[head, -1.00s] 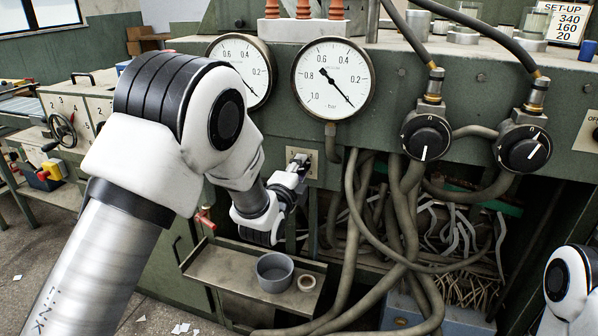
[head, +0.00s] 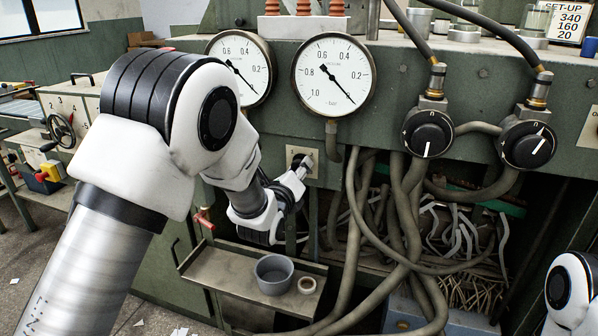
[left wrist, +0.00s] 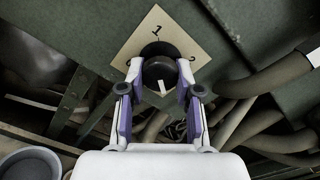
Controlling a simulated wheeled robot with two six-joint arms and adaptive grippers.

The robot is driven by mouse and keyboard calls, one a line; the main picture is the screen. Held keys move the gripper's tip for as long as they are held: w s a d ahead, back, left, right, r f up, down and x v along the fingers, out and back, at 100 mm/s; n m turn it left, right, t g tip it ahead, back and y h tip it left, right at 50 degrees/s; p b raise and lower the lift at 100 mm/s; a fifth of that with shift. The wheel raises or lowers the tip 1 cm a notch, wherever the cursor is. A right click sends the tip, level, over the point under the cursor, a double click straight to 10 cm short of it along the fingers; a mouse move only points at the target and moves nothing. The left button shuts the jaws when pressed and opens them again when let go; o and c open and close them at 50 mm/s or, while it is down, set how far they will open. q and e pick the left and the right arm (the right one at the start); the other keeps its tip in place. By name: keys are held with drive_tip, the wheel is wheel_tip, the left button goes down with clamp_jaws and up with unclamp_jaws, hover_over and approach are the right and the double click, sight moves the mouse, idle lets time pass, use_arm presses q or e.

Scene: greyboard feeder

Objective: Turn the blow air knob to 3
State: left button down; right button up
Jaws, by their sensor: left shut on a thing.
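In the left wrist view a round black knob (left wrist: 157,68) sits on a cream square plate (left wrist: 146,31) marked 1 at its top. Other marks beside the knob are partly covered and I cannot read them surely. A white line on the knob's front points down. My left gripper (left wrist: 160,88) has one finger on each side of the knob and is shut on it. In the head view the left gripper (head: 302,166) is at the plate below the gauges and largely hides the knob. My right gripper is not in view.
Two black dials with white pointers, one nearer (head: 427,134) and one further right (head: 527,146), sit among hoses (head: 352,215). Two gauges (head: 333,76) are above. A small shelf (head: 225,272) below my left gripper holds a grey bowl (head: 274,286) and a tape ring (head: 307,285).

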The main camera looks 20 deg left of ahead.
use_arm(q)
drive_tip(key=shift+m, duration=0.8)
drive_tip(key=c, duration=0.8)
unclamp_jaws()
drive_tip(key=s, duration=1.2)
drive_tip(key=shift+a, duration=0.2)
drive_tip(key=shift+f, duration=0.1)
